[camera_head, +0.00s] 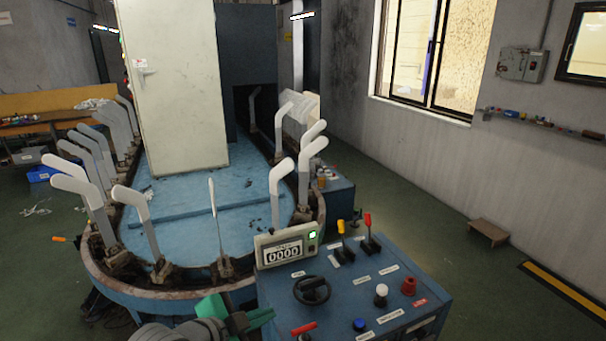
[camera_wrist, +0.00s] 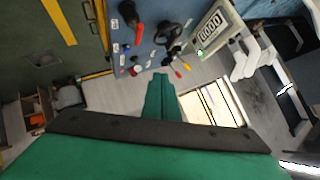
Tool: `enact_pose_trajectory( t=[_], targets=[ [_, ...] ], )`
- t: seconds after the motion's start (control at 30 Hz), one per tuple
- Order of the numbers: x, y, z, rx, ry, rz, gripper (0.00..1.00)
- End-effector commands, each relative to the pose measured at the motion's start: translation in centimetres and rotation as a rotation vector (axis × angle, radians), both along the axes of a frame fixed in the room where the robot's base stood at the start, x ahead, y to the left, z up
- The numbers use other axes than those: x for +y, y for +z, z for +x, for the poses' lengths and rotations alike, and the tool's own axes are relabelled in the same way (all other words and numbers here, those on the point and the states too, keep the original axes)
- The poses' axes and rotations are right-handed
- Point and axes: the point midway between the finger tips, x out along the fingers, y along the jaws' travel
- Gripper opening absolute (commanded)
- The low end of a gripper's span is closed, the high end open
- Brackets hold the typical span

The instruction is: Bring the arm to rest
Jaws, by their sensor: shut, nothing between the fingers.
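My gripper (camera_head: 242,318) shows at the bottom of the head view, its green fingers in front of the oval boarding machine's rim and left of the control console (camera_head: 350,285). The fingers are shut and empty. In the wrist view the green fingers (camera_wrist: 160,82) are together and point toward the console (camera_wrist: 150,35), with no contact visible. Most of my arm is outside the head view.
The machine's rim (camera_head: 185,300) carries several upright foot-shaped boards (camera_head: 140,208) around a blue deck. A counter display (camera_head: 285,250) reads 0000. The console bears levers, knobs and a black wheel (camera_head: 311,290). Green floor lies open at the right; a small stool (camera_head: 488,232) stands there.

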Motion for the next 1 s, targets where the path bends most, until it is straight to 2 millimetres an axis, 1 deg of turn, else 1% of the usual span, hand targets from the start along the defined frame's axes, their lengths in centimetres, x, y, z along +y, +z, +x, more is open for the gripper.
enact_pose_trajectory(
  t=[0.03, 0.27, 0.4, 0.57, 0.77, 0.87, 1.0],
  targets=[
    [-0.7, -0.1, 0.3, -0.01, 0.008, -0.034, 0.0],
    [-4.0, -0.6, 1.9, -0.069, 0.091, -0.232, 0.0],
    [-6.1, -1.5, 2.7, -0.1, 0.177, -0.399, 0.0],
    [-8.0, -3.2, 2.8, -0.12, 0.284, -0.568, 0.0],
    [-9.5, -6.5, 1.7, -0.123, 0.43, -0.739, 0.0],
    [-10.0, -8.5, 0.5, -0.118, 0.504, -0.806, 0.0],
    [-10.6, -11.5, -1.8, -0.109, 0.607, -0.875, 0.0]
  ],
)
